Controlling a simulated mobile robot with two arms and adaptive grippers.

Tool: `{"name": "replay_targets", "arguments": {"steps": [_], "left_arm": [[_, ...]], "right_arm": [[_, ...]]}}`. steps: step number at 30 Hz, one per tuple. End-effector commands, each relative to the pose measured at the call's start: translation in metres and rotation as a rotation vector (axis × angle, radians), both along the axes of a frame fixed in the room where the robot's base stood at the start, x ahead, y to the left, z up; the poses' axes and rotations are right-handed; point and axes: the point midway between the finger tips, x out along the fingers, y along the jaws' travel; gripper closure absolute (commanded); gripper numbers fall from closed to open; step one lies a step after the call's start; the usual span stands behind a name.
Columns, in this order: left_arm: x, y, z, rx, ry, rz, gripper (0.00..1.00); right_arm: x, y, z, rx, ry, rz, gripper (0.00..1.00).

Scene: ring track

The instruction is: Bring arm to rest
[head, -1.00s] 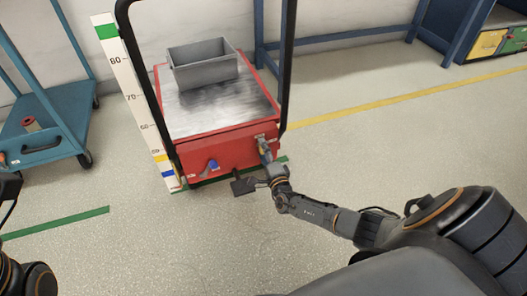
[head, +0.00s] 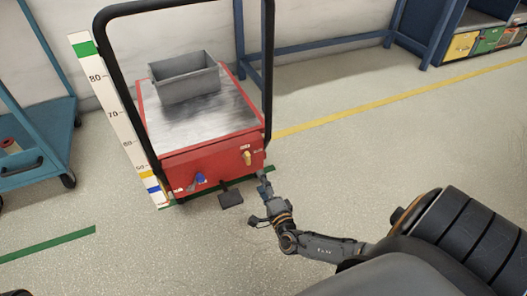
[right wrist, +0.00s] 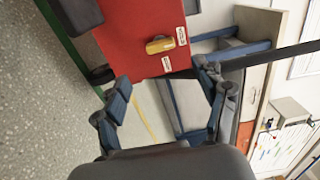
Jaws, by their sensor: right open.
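My right gripper (head: 264,186) is in the head view, just in front of the lower right corner of the red cart (head: 215,163). It is open and empty, with its two fingers spread apart in the right wrist view (right wrist: 165,97). A yellow knob (head: 247,157) on the cart's front panel is clear of the fingers. The knob also shows in the right wrist view (right wrist: 160,45), beyond the fingertips. My right arm reaches in from the lower right. My left gripper is not in view.
A grey bin (head: 186,78) stands on the cart. A blue knob (head: 199,178) and a black pedal (head: 230,196) are at its front. A scale board (head: 115,115) stands beside it. A blue trolley (head: 35,160) is at left.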

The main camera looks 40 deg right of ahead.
Motion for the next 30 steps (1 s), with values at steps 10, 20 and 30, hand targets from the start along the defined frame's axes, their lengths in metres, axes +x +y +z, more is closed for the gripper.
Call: {"name": "replay_targets", "arguments": {"steps": [10,20,30], "left_arm": [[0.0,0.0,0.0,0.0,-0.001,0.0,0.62],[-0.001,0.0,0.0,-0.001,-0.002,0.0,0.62],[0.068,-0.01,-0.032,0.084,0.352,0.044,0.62]], "right_arm": [[-0.015,0.003,0.001,-0.001,-0.001,-0.001,0.28],[-0.015,0.003,0.0,0.0,0.0,0.0,0.28],[-0.033,0.002,0.019,0.553,-0.155,-0.189,0.28]]}}
